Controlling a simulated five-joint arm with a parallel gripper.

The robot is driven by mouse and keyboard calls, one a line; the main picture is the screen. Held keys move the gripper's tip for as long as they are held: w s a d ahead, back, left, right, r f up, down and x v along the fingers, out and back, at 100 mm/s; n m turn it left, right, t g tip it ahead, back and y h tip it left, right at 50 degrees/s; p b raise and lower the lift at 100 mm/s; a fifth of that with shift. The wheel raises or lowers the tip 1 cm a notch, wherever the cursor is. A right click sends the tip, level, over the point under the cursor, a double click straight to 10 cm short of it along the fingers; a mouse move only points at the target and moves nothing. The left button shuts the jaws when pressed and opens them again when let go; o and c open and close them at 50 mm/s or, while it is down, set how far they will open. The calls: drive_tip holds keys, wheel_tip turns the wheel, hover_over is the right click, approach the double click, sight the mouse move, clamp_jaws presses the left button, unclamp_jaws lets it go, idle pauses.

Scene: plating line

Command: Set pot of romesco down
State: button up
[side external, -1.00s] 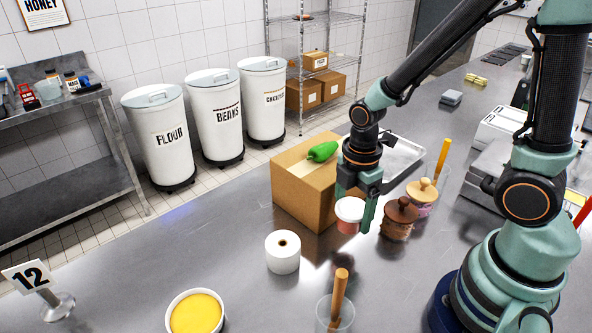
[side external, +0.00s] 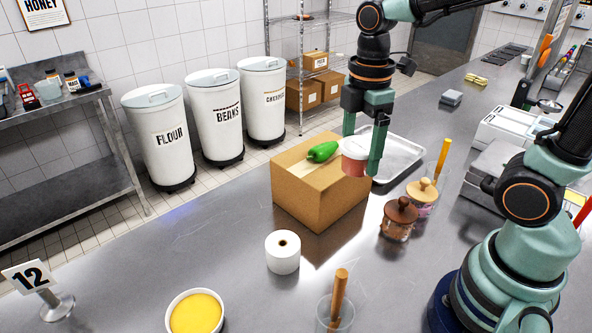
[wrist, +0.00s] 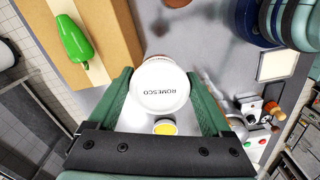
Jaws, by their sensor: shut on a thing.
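The pot of romesco (side external: 355,157) is a small reddish tub with a white lid. In the wrist view its lid (wrist: 161,84) reads ROMESCO and sits between the two green fingers. My gripper (side external: 364,157) is shut on the pot and holds it upright in the air, beside the right side of the cardboard box in the side view. The pot's underside and its height above the counter are hard to judge.
The cardboard box (side external: 313,198) has a green pepper (side external: 322,152) on top. A metal tray (side external: 401,157) lies behind the gripper. Lidded jars (side external: 397,222) stand to the right, a paper roll (side external: 282,252) in front. Bare counter (side external: 215,240) lies at front left.

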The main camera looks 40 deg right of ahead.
drive_tip(key=m, duration=0.2)
drive_tip(key=w+f+m, duration=0.1)
drive_tip(key=m, duration=0.2)
drive_tip(key=w+d+m, duration=0.1)
drive_tip(key=m, duration=0.1)
drive_tip(key=shift+w+f, duration=0.1)
drive_tip(key=shift+f, duration=0.1)
drive_tip(key=m, duration=0.3)
drive_tip(key=s+d+r+m, duration=0.1)
drive_tip(key=m, duration=0.2)
drive_tip(key=s+m, duration=0.1)
drive_tip(key=m, duration=0.2)
drive_tip(key=shift+s+d+r, duration=0.15)
drive_tip(key=shift+s+r, duration=0.05)
drive_tip(key=shift+r, duration=0.1)
drive_tip(key=shift+s, duration=0.25)
wheel_tip(320, 180, down, 20)
drive_tip(key=shift+r, duration=0.1)
drive_tip(key=shift+s, duration=0.1)
drive_tip(key=o, duration=1.3)
drive_tip(key=shift+o, duration=0.4)
